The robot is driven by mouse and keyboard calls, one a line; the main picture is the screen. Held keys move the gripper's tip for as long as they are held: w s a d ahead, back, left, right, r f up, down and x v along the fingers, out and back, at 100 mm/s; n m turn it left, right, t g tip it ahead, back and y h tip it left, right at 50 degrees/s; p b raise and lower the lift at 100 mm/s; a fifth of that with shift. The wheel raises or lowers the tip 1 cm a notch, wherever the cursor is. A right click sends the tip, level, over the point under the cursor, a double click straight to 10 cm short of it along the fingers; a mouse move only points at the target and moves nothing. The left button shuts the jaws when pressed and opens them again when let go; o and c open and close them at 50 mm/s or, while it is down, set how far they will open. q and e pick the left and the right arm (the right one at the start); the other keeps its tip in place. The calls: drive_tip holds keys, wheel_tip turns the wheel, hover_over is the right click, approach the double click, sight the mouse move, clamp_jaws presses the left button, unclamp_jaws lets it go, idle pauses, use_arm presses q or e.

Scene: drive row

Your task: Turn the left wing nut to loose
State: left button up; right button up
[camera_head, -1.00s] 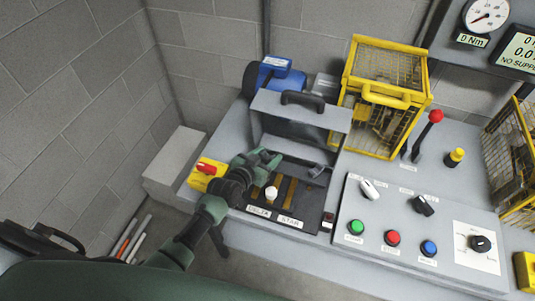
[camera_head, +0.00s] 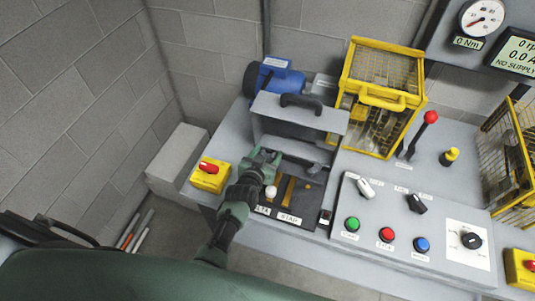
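My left gripper (camera_head: 266,157) is over the left part of the open terminal box on the bench. Its fingers point to the back, and I cannot tell whether they are open or shut. The box has a dark panel (camera_head: 310,205) with brass strips (camera_head: 286,189) and labels for delta and star. A pale round knob (camera_head: 270,192) stands just right of my wrist. The left wing nut is not clearly visible; the gripper and wrist cover that part of the panel. My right gripper is not in view.
A raised grey cover (camera_head: 300,112) with a black handle stands behind the panel. A yellow box with a red switch (camera_head: 208,168) sits to the left. A yellow cage (camera_head: 383,95) and a button panel (camera_head: 405,215) are to the right.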

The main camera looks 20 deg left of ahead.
use_arm(q)
drive_tip(key=shift+f, duration=0.1)
drive_tip(key=shift+s, duration=0.65)
drive_tip(key=v, duration=0.6)
drive_tip(key=shift+s+r+b, duration=0.2)
drive_tip(key=shift+r+b, duration=0.15)
drive_tip(key=shift+r, duration=0.1)
